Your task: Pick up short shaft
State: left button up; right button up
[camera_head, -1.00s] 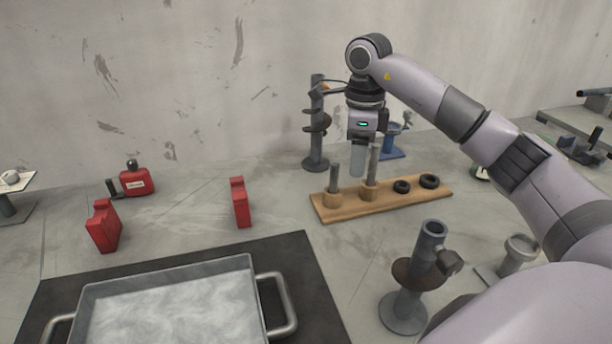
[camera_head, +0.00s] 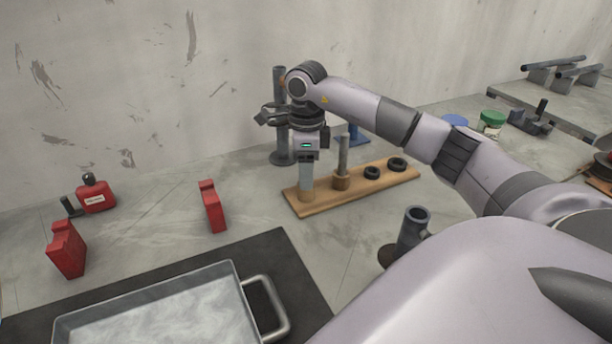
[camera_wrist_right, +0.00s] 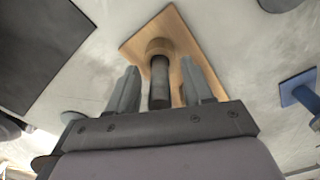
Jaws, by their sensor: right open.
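The wooden board (camera_head: 365,192) lies on the floor-grey surface with two upright shafts in round wooden holders. My right gripper (camera_head: 306,184) points down over the board's left holder, and its fingers hide the short shaft in the head view. In the right wrist view the dark short shaft (camera_wrist_right: 159,85) stands upright in its holder (camera_wrist_right: 160,46), between the two spread fingers of the right gripper (camera_wrist_right: 159,70), with gaps on both sides. The taller shaft (camera_head: 343,155) stands just right of the gripper. My left gripper is not in view.
Two black rings (camera_head: 397,164) lie on the board's right part. A dark post stand (camera_head: 281,130) is close behind the gripper. A grey stand (camera_head: 412,232) is in front of the board. Red blocks (camera_head: 211,206) and a metal pan (camera_head: 240,270) are to the left.

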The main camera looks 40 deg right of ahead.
jog(key=shift+f, duration=0.25)
grip_shut()
jog(key=shift+r, duration=0.15)
